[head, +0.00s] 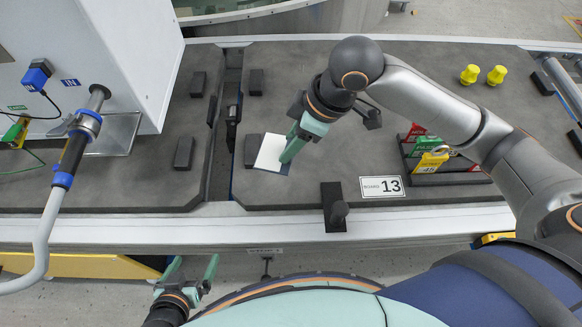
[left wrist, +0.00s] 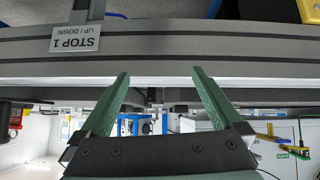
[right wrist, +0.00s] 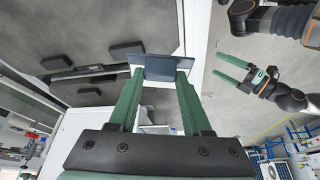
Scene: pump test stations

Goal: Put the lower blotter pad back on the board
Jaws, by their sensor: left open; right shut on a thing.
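My right gripper (head: 291,148) is shut on a blotter pad (head: 269,151), a flat square piece with a white face and a dark edge. In the right wrist view the dark side of the pad (right wrist: 160,69) spans the fingertips. The pad appears over the left part of the dark grey board (head: 330,105); I cannot tell whether it touches it. A "Board 13" label (head: 382,187) lies near the board's front edge. My left gripper (head: 192,268) is open and empty, low in front of the bench; it also shows in the right wrist view (right wrist: 237,68).
A black bracket with a knob (head: 335,208) stands at the front edge. A rack of red, green and yellow tags (head: 430,155) and two yellow knobs (head: 483,75) are on the right. Small black blocks (head: 256,82) dot the surfaces. A white cabinet with a hose (head: 75,150) stands left.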

